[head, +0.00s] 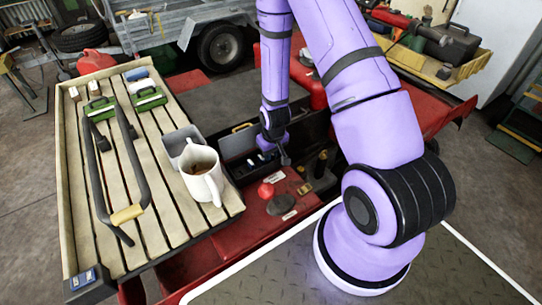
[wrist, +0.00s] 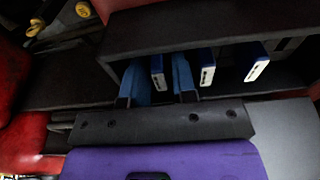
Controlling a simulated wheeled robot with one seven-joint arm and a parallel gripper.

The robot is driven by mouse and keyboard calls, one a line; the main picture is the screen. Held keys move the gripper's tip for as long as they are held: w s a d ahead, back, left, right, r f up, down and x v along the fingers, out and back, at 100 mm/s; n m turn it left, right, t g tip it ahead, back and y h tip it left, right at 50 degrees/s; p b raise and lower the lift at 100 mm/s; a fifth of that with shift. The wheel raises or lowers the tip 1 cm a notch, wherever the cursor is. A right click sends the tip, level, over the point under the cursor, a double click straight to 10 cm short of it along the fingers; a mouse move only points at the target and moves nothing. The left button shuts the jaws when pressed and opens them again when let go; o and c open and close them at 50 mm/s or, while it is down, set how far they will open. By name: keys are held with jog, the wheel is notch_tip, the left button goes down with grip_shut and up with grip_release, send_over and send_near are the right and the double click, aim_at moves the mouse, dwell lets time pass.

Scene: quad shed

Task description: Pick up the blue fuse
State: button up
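Several blue fuses with white label edges stand in a row inside a dark open box. In the wrist view one blue fuse (wrist: 158,73) shows between my fingers, another (wrist: 207,67) is just right of it, and a third (wrist: 257,62) is farther right. My gripper (wrist: 160,82) is open, with one finger on each side of the leftmost fuse. A narrow gap shows at its right side; contact on the left cannot be told. In the head view my gripper (head: 283,156) is down at the dark box (head: 240,178), and the fuses there are small and partly hidden.
A slatted wooden rack (head: 150,225) on the left holds a white mug (head: 202,178), a grey container (head: 178,142) and a black curved handle bar (head: 97,175). A red knob (head: 265,190) stands near the box. In the wrist view a dark box wall (wrist: 200,30) lies beyond the fuses.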

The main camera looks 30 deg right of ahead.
grip_shut()
jog(key=shift+r, duration=0.1)
jog(key=shift+r, duration=4.9)
